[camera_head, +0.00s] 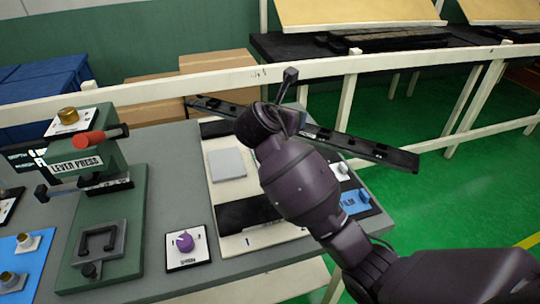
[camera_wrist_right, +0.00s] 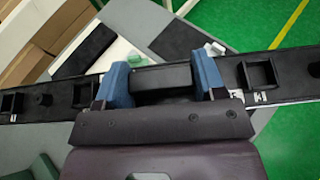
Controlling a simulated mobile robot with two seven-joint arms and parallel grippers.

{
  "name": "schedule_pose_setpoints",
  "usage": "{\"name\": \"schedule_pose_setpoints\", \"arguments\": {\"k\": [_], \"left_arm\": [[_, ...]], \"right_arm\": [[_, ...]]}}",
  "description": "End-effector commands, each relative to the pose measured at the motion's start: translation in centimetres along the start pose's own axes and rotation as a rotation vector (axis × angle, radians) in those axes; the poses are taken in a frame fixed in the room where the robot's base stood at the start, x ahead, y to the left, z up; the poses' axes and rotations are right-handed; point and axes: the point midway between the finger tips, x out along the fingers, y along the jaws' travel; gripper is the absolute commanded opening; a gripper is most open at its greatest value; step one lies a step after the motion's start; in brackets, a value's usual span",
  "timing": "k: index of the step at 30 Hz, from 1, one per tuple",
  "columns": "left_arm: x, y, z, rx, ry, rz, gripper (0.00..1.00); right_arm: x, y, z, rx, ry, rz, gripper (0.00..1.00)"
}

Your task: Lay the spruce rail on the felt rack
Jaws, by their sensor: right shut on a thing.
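The rail (camera_head: 370,150), a long dark, nearly black bar with clips and square sockets, is held above the table's far right part, slanting down to the right. My right gripper (camera_wrist_right: 162,78) is shut on its middle, with blue fingers at both sides of a raised block; the rail (camera_wrist_right: 258,78) runs across the whole wrist view. In the head view my wrist hides the grip. Below is a cream rack (camera_head: 228,198) with dark felt-like pads (camera_head: 245,214), one nearer and one farther. The rail is apart from the near pad. My left gripper is not in view.
A grey square plate (camera_head: 227,163) lies between the pads. A green lever press (camera_head: 95,220) stands at left, with a purple knob box (camera_head: 186,246) beside the rack. A blue switch panel (camera_head: 356,200) is at the right edge. A cream railing (camera_head: 200,82) runs behind.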

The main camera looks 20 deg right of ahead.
Motion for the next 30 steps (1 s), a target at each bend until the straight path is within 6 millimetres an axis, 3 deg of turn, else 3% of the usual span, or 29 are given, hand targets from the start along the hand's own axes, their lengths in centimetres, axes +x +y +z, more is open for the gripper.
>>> {"name": "schedule_pose_setpoints", "arguments": {"k": [5, 21, 30], "left_arm": [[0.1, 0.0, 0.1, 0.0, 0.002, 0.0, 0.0], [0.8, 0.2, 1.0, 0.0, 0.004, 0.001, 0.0], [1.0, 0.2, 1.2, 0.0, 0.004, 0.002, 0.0]], "right_arm": [[0.7, 0.1, -1.7, 0.003, 0.001, -0.016, 0.31], [5.1, 0.1, -12.3, 0.002, 0.0, -0.014, 0.31], [6.0, 0.2, -14.5, 0.004, -0.002, -0.011, 0.31]]}}
